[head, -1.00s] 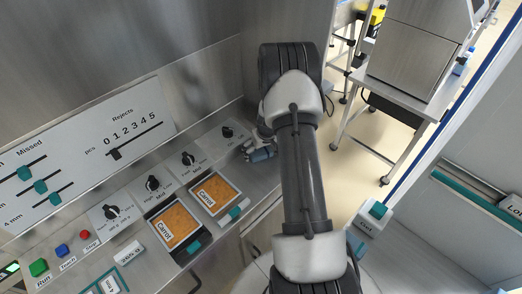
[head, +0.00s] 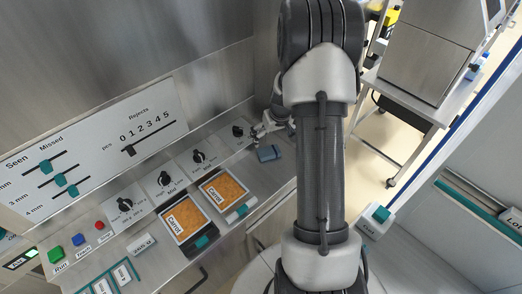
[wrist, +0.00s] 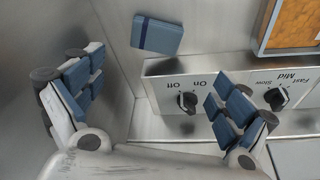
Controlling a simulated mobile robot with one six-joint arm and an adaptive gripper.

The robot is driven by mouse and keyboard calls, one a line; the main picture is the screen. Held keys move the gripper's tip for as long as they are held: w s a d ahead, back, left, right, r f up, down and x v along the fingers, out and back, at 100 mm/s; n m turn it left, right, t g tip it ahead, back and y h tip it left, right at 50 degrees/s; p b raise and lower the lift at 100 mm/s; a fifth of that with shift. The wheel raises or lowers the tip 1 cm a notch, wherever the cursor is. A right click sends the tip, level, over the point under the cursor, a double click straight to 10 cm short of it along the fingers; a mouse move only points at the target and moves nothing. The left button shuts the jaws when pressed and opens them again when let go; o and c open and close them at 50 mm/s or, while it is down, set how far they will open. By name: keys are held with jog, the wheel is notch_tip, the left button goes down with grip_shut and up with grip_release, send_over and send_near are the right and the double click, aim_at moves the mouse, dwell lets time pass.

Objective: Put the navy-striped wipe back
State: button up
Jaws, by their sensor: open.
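The navy-striped wipe (wrist: 157,35) is a folded blue cloth with a dark stripe near one end. It lies flat on the steel counter, beyond the On/Off knob panel in the wrist view. In the head view the wipe (head: 269,153) lies at the right end of the counter. My gripper (wrist: 155,95) is open, its blue-padded fingers spread wide with nothing between them. In the head view my gripper (head: 264,130) is partly hidden by my arm and is just behind the wipe, apart from it.
A row of black knobs (head: 199,157) runs along the counter's back. Two Carrot trays (head: 200,241) lie left of the wipe. A steel wall stands behind. Sliders (head: 60,179) and coloured buttons (head: 78,240) are farther left. The counter around the wipe is clear.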

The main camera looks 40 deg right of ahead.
jog(key=s+a+r+n+t, duration=0.1)
jog(key=s+a+r, duration=0.1)
jog(key=a+r, duration=0.75)
jog(key=s+a+r+n, duration=0.1)
jog(key=s+a+r, duration=0.1)
jog(key=a+r, duration=0.7)
jog(key=s+a+r, duration=0.4)
jog(key=s+a, duration=0.1)
jog(key=s, duration=0.5)
jog(key=s+a+r+n+y, duration=0.1)
jog(key=s+a+r, duration=0.3)
jog(key=s, duration=0.6)
jog(key=shift+a+r+n, duration=0.15)
jog(key=shift+a+n, duration=0.15)
jog(key=shift+a, duration=0.7)
jog(key=shift+w, duration=0.1)
jog(key=shift+c, duration=0.2)
